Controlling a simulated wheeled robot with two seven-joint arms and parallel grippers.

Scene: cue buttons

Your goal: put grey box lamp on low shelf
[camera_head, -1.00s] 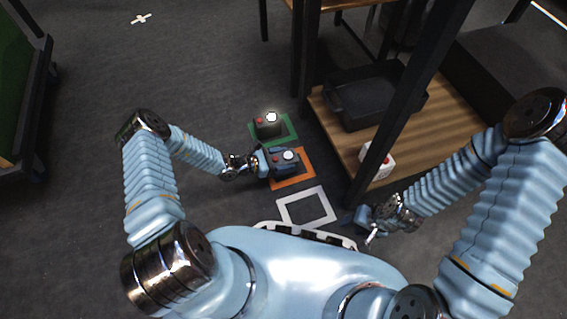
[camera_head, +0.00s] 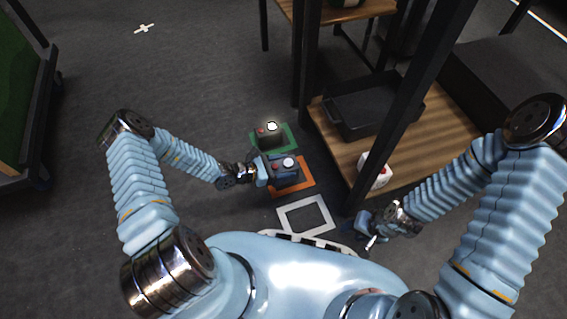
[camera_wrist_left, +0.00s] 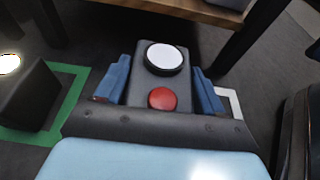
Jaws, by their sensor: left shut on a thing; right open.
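A grey box lamp (camera_head: 284,173), with a round white lamp and a red button on top, is at the orange square outline (camera_head: 309,184). My left gripper (camera_head: 268,172) is shut on it from the left. In the left wrist view the grey box (camera_wrist_left: 180,57) sits between the two blue fingers. I cannot tell whether its base touches the floor. A darker box (camera_head: 270,138) with a lit lamp stands in the green outline (camera_head: 291,144). The low shelf (camera_head: 345,150) is the wooden board to the right. My right gripper (camera_head: 367,230) is open and empty near its front post.
On the low shelf are a black tray (camera_head: 375,108) and a white box with a red mark (camera_head: 375,171). Dark posts (camera_head: 385,130) rise at the shelf's edge, with a higher board (camera_head: 300,10) behind. The white outline (camera_head: 303,216) on the floor is empty.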

